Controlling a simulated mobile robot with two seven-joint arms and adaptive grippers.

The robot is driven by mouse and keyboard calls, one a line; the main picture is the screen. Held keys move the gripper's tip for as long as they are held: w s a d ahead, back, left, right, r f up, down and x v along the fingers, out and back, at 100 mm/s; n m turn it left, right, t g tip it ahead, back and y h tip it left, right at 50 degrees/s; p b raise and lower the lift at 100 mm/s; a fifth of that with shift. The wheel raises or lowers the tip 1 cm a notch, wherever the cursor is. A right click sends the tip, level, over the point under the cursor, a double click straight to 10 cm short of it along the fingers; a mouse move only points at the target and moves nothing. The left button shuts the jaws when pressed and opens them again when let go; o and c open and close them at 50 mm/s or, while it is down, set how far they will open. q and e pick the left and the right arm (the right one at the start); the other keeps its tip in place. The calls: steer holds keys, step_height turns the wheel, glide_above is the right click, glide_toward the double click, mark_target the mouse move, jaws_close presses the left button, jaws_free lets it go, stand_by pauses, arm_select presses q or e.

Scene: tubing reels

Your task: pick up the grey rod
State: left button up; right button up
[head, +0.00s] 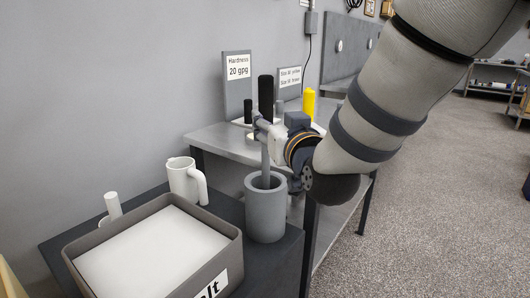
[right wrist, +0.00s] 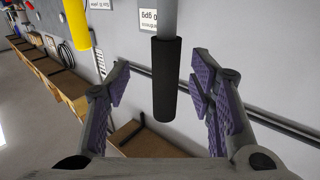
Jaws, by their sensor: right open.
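The grey rod (head: 265,158) stands nearly upright in a grey cylindrical holder (head: 265,208) and has a black grip (head: 265,92) at its top. My right gripper (head: 267,123) is at the rod, just below the black grip. In the right wrist view the gripper (right wrist: 160,80) is open, with purple-padded fingers left and right of the rod. The black grip (right wrist: 166,85) and part of the grey rod (right wrist: 168,18) show between them, with gaps on both sides. The rod's lower end is hidden inside the holder. My left gripper is not in view.
A grey bin (head: 235,247) of white material and a white jug (head: 185,180) stand left of the holder on a dark table. Behind is a metal table (head: 217,140) with a yellow-topped object (head: 309,103), a black-topped one and signs. Open floor lies to the right.

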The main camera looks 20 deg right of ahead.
mark_target(268, 112)
steer(key=w, duration=0.1)
steer(key=w+r, duration=0.1)
steer(key=w, duration=0.2)
steer(key=shift+w+a+r, duration=0.2)
steer(key=shift+a, duration=0.15)
steer(key=shift+w, duration=0.3)
jaws_close()
